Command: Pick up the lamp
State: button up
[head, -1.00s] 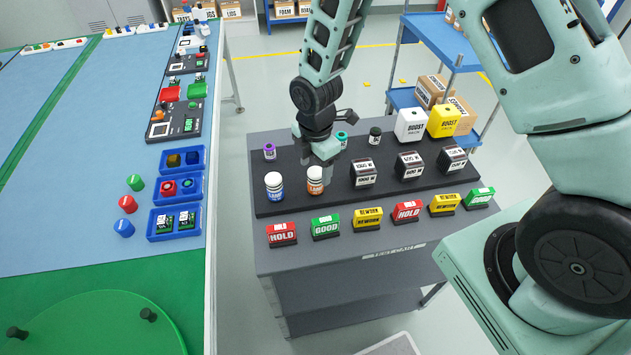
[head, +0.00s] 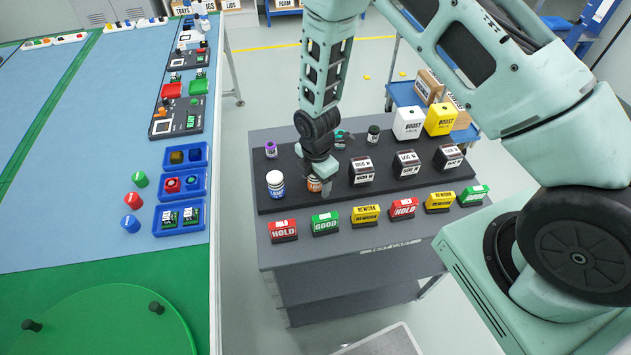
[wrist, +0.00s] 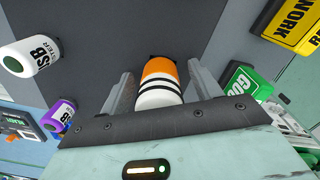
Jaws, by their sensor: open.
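I cannot make out any thing that is plainly a lamp. My gripper (head: 324,188) is low over the dark top of the cart, open, at a white bottle with an orange band (head: 313,184). In the wrist view this orange-and-white bottle (wrist: 160,84) is between the two open fingers (wrist: 160,88), with a gap showing beside it. In the head view my gripper partly hides it, and its label cannot be read. A white-and-blue bottle (head: 276,185) stands just left of it. A purple-capped bottle (head: 271,149) stands behind that one.
Dark boxes (head: 361,171) stand to the right of my gripper. A row of red, green and yellow blocks (head: 325,223) lines the front. White and yellow boxes (head: 408,123) are at the back right. A teal bottle (head: 340,138) stands close behind my gripper.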

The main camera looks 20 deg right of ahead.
jog(key=c, duration=1.1)
jog(key=shift+c, duration=0.2)
jog(key=shift+r, duration=0.15)
